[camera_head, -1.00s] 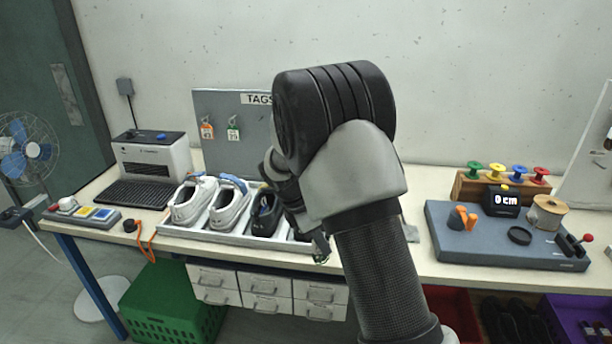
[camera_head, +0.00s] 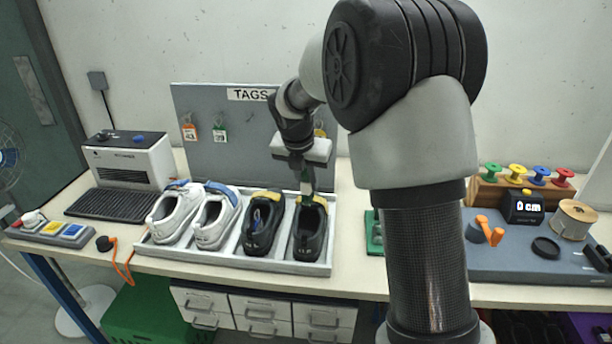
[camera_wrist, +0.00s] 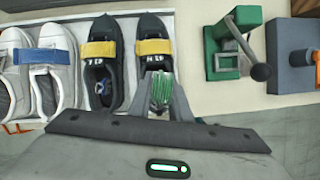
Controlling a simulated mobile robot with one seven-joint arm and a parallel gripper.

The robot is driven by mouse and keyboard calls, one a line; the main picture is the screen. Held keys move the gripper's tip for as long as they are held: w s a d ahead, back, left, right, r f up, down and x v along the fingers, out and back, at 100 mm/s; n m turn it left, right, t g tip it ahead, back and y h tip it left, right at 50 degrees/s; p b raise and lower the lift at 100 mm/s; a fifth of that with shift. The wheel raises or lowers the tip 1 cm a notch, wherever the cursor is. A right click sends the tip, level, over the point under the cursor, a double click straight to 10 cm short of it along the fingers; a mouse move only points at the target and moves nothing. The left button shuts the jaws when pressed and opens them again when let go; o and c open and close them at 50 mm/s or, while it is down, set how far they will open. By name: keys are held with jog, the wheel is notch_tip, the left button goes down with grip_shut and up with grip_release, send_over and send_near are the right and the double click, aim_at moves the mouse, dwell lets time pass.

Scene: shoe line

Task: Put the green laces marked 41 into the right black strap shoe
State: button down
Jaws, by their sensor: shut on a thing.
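The right black strap shoe (camera_head: 309,238) has a yellow strap and stands in the rightmost slot of the tray; in the wrist view its strap (camera_wrist: 155,47) shows just beyond my fingers. My gripper (camera_head: 306,186) points down above this shoe. In the wrist view my gripper (camera_wrist: 161,92) is shut on a bundle of green laces (camera_wrist: 161,90). The laces appear over the shoe's opening, which the fingers partly hide. I cannot read a 41 on them. The left black strap shoe (camera_head: 262,222) stands beside it, with something blue inside.
The tray (camera_head: 235,260) also holds two white shoes (camera_head: 192,216) with blue straps. A grey tag board (camera_head: 225,105) stands behind. A green device with a lever (camera_wrist: 235,45) is to the right, then a blue-grey station (camera_head: 520,262).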

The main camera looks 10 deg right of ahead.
jog(key=shift+s+f+b, duration=0.15)
jog(key=shift+f+b, duration=0.25)
jog(key=shift+f, duration=0.1)
notch_tip(320, 180, down, 4)
jog(key=b, duration=0.4)
jog(key=shift+f+b, duration=0.8)
jog(key=shift+f, duration=1.3)
jog(key=c, duration=1.6)
grip_release()
jog(key=shift+o, duration=0.2)
notch_tip(320, 180, up, 16)
jog(key=p, duration=0.3)
send_over(308, 209)
jog(key=s+a, duration=0.3)
jog(key=shift+s, duration=0.2)
